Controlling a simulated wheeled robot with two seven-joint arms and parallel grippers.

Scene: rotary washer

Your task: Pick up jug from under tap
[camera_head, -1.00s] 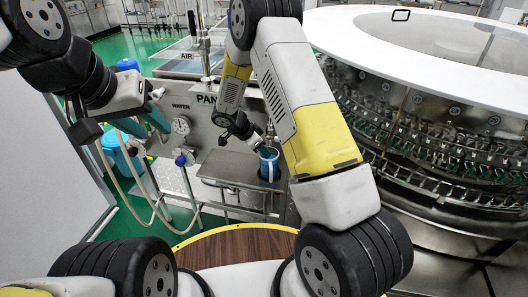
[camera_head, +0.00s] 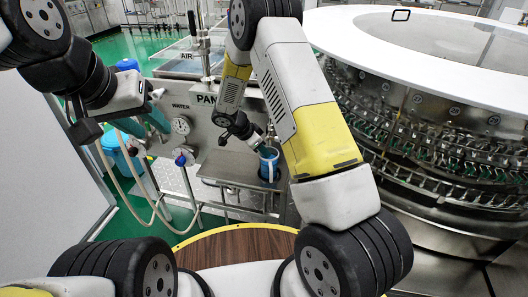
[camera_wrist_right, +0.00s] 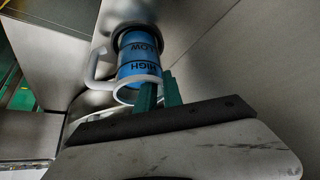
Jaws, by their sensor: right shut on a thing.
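The blue jug (camera_head: 269,166) is on the metal shelf (camera_head: 232,168) in the head view, partly hidden behind my right arm. In the right wrist view the jug (camera_wrist_right: 138,66) shows "LOW" and "HIGH" lettering, with a white rim and a white handle on the left. My right gripper (camera_head: 262,150) is at the jug's rim, and its green fingers (camera_wrist_right: 159,92) are shut on the rim. My left gripper (camera_head: 158,120) is off to the left, away from the jug; its finger gap is unclear.
A large round washer (camera_head: 440,130) fills the right side. The metal panel with a water gauge (camera_head: 181,125) stands behind the shelf. Hoses (camera_head: 136,180) hang at the left. A blue container (camera_head: 122,155) stands on the green floor.

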